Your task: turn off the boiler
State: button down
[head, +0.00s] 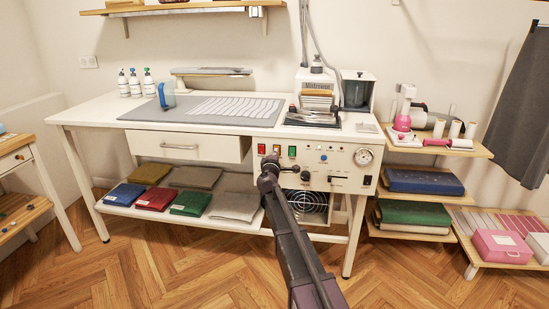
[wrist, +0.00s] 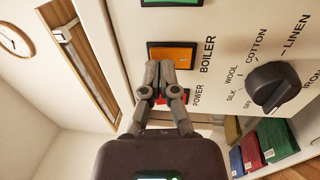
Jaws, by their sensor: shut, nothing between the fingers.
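The boiler switch is an orange rocker (wrist: 173,57) beside the word BOILER in the wrist view. In the head view it is the small orange switch (head: 277,150) between a red and a green one on the white control panel (head: 340,160). My gripper (wrist: 160,70) is shut and empty, its fingertips overlapping the lower edge of the orange switch in the wrist view. I cannot tell whether they touch it. The red power switch (wrist: 161,99) is mostly hidden behind the fingers. In the head view my gripper (head: 268,163) is just below the switches.
A green switch (wrist: 170,2) and a black fabric dial (wrist: 273,86) flank the boiler switch. A pressure gauge (head: 364,156) is on the panel's right. The white table (head: 95,110) with a drawer (head: 185,148) extends left. Folded cloths lie on its lower shelf (head: 110,208).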

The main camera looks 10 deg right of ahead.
jog(key=shift+w+d, duration=0.1)
jog(key=shift+w, duration=0.25)
jog(key=shift+w+r, duration=0.15)
jog(key=shift+w, duration=0.1)
dwell(0.3)
jog(key=r+p+v, duration=0.2)
jog(key=r+v, duration=0.1)
jog(key=v, duration=1.1)
jog(key=shift+r, duration=0.15)
jog(key=shift+s+d, duration=0.1)
jog(key=shift+s, duration=0.05)
